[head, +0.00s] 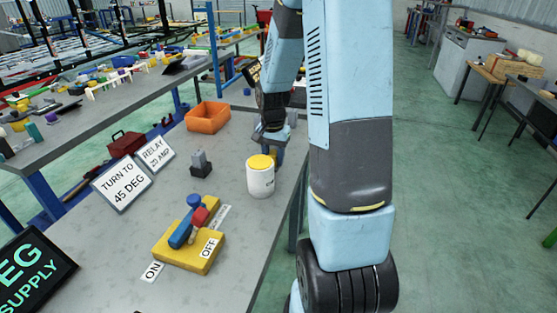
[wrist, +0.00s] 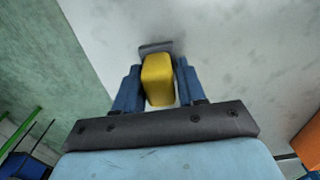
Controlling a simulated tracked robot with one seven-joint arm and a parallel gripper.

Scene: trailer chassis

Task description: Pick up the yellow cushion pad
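In the wrist view, the yellow cushion pad (wrist: 158,80) is between the two blue fingers of my gripper (wrist: 158,72). The fingers flank it closely on both sides; I cannot tell whether both press on it. A small grey piece (wrist: 155,46) shows just beyond the pad's far end. In the head view, my gripper (head: 272,136) is low over the grey workbench (head: 130,235), near its right edge and behind a white can with a yellow lid (head: 261,182). The pad cannot be made out in the head view.
An orange bin (head: 207,117) stands to the left of my gripper. A small dark grey block (head: 201,166) and a yellow base with a blue and red lever (head: 188,242) sit on the bench. Signs (head: 122,183) and a dark red toolbox (head: 126,144) are further left.

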